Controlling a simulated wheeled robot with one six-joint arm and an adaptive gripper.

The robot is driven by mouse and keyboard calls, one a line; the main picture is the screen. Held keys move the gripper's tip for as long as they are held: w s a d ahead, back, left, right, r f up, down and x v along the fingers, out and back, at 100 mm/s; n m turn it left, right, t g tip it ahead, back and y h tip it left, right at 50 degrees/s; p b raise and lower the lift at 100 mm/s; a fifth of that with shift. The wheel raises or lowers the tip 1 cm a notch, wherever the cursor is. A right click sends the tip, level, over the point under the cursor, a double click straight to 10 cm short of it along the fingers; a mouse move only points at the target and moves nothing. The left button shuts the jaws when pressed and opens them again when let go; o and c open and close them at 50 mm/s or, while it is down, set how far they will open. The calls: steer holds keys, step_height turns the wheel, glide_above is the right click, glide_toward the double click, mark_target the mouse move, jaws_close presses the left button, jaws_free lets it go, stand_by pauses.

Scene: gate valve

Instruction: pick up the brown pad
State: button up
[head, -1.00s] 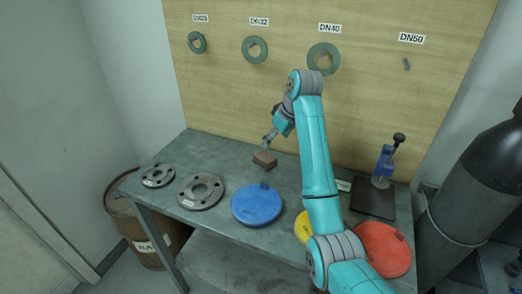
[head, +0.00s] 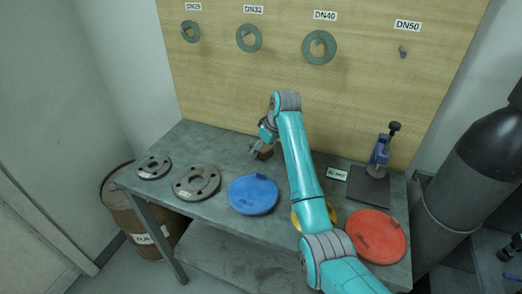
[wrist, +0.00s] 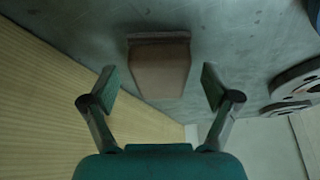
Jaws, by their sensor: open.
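The brown pad (head: 265,153) is a small block on the grey workbench near the back, in front of the wooden board. In the wrist view the brown pad (wrist: 160,66) lies ahead of and between my open fingers, with a darker strip along its far edge. My gripper (wrist: 160,88) is open, with clear gaps on both sides of the pad. In the head view my gripper (head: 258,147) is at the pad and partly covers it; whether it touches cannot be told.
On the bench (head: 215,212) are two grey flanges (head: 196,183), a blue disc (head: 253,195), a yellow disc partly behind my arm, and a red disc (head: 377,237). A clamp stand (head: 376,165) stands right. Green rings hang on the board (head: 360,95). A dark cylinder (head: 478,170) stands at right.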

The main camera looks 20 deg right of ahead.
mark_target(263, 147)
steer(key=c, duration=1.3)
steer(key=shift+o, duration=0.2)
step_height(263, 147, up, 10)
